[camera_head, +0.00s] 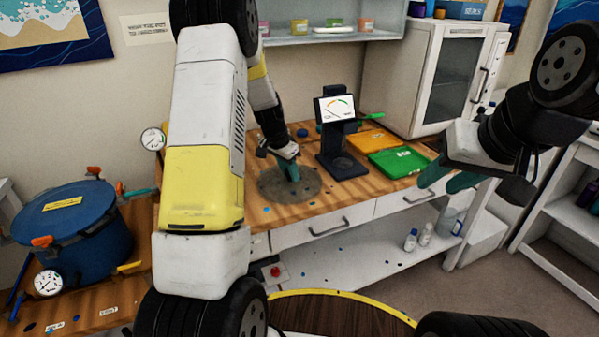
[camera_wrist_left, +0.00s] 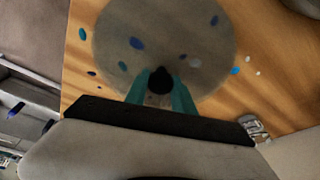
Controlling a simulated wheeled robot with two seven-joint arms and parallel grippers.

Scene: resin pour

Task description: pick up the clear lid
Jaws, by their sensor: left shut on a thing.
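The clear lid (camera_head: 270,187) is a large, round, smoky see-through disc over the wooden bench, left of the dark scale. In the left wrist view the lid (camera_wrist_left: 125,35) fills the upper middle, with coloured spots showing on or through it. My left gripper (camera_head: 291,172) points down at the lid's middle. In the left wrist view its teal fingers (camera_wrist_left: 160,92) are shut on the lid's black knob (camera_wrist_left: 160,80). I cannot tell whether the lid touches the bench. My right gripper (camera_head: 442,182) is open and empty, in the air right of the bench.
A dark scale with a lit dial (camera_head: 338,110) stands just right of the lid. A blue pressure pot (camera_head: 70,228) stands at left. A white oven (camera_head: 455,75) stands behind right.

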